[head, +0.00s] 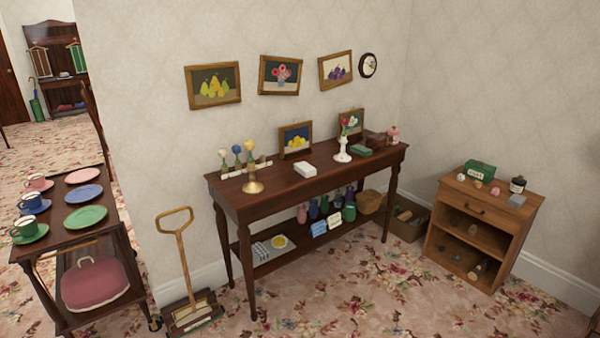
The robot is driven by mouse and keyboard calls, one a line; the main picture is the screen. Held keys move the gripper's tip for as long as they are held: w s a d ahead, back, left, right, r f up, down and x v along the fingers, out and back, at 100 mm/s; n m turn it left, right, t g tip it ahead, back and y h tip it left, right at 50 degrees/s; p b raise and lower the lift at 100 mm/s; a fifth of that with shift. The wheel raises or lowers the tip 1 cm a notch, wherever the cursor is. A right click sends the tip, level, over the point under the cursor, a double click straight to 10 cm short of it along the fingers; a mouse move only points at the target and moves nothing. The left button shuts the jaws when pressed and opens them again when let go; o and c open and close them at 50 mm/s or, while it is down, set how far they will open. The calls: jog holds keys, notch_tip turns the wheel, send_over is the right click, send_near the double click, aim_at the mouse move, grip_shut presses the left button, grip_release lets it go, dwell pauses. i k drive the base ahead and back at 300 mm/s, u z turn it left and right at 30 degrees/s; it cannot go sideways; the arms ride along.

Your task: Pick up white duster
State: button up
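A small white block-like thing (305,169), perhaps the folded white duster, lies on the top of the dark wooden side table (235,199), near its middle front. It is too small to tell whether it is cloth. My gripper is not in view.
On the table, a brass candlestick (253,184) stands left of the white thing and a white vase (342,152) stands right of it. A yellow picture (296,138) leans behind. A carpet sweeper (183,262) and a tea trolley (72,239) stand at left. Carpet in front is clear.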

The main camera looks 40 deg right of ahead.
aim_at(302, 168)
jog(key=z, duration=0.1)
jog(key=i, duration=0.95)
jog(key=u, duration=0.05)
